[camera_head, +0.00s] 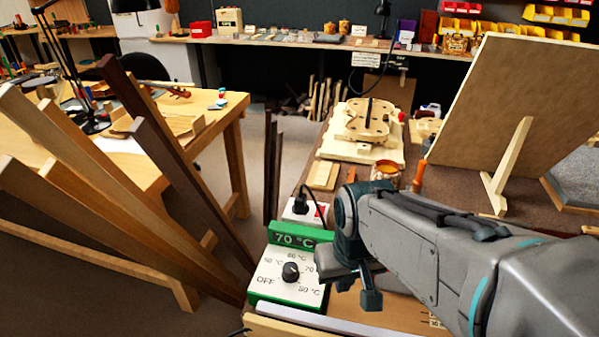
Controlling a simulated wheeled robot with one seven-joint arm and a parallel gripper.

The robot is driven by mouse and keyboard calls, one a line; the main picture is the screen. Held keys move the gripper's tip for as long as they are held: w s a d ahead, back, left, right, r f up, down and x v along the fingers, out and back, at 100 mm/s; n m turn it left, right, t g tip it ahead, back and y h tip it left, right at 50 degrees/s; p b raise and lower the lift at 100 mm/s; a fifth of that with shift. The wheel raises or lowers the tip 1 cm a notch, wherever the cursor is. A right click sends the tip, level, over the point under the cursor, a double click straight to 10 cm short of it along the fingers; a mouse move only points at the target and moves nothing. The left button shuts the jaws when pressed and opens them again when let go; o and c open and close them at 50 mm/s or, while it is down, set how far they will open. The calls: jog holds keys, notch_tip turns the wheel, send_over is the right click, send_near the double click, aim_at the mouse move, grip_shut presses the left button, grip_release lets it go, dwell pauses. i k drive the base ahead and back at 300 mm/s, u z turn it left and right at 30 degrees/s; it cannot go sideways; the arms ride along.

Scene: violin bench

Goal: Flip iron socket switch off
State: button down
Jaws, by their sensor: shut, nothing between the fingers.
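A white socket box (292,213) stands behind the green temperature control box, with a black plug and cord in it. A red switch (320,211) shows on its right side; its on or off position is too small to tell. My gripper (355,285) is in front and to the right of the socket, beside the control box. Its fingers look shut and empty, partly hidden by my own wrist. I cannot tell whether it touches the control box.
The green control box (272,237) reads 70 °C and has a black dial (290,272). Long wood strips (130,210) lean at the left. A violin body (368,120) lies behind on the bench. A large board (515,100) stands at the right.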

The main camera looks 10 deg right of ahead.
aim_at(322, 208)
jog(key=k, duration=1)
jog(key=u, duration=1.25)
jog(key=i, duration=0.65)
jog(key=z, duration=1.4)
jog(key=i, duration=0.5)
jog(key=u, duration=0.05)
